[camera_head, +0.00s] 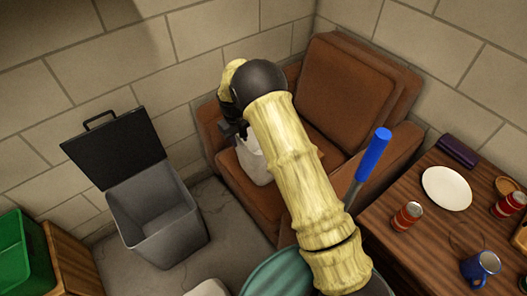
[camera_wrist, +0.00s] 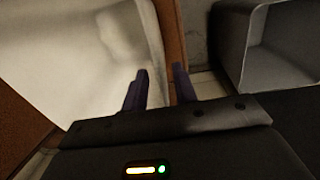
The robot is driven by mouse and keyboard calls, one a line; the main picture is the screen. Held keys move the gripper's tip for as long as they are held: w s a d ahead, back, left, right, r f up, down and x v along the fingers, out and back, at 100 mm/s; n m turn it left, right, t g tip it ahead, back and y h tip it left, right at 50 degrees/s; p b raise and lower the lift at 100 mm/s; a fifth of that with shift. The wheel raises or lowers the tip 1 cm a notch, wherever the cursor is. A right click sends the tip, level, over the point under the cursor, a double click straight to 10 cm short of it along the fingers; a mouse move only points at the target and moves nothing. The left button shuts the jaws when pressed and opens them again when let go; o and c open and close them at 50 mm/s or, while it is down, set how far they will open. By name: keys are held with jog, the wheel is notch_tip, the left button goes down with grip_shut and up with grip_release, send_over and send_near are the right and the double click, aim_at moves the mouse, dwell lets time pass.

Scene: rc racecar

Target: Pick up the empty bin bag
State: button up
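The white bin bag (camera_head: 254,163) rests on the brown armchair, partly hidden behind my arm in the head view. In the wrist view the bag (camera_wrist: 65,50) is large and pale and fills the left side. My gripper (camera_wrist: 162,88) shows two dark purple fingers with a gap between them, and nothing is clearly held in it. The left finger overlaps the bag's right edge in the picture; I cannot tell whether it touches. In the head view my gripper is mostly hidden, at the bag's upper left.
A grey bin (camera_head: 158,218) with its black lid (camera_head: 115,148) raised stands left of the armchair (camera_head: 345,85). A wooden table (camera_head: 420,255) with a plate, red cans and a blue mug is at right. A green crate (camera_head: 22,255) is at far left. Brick walls close the back.

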notch_tip(320, 180, down, 3)
jog(key=shift+w+r, duration=0.1)
jog(key=shift+c, duration=0.2)
grip_shut()
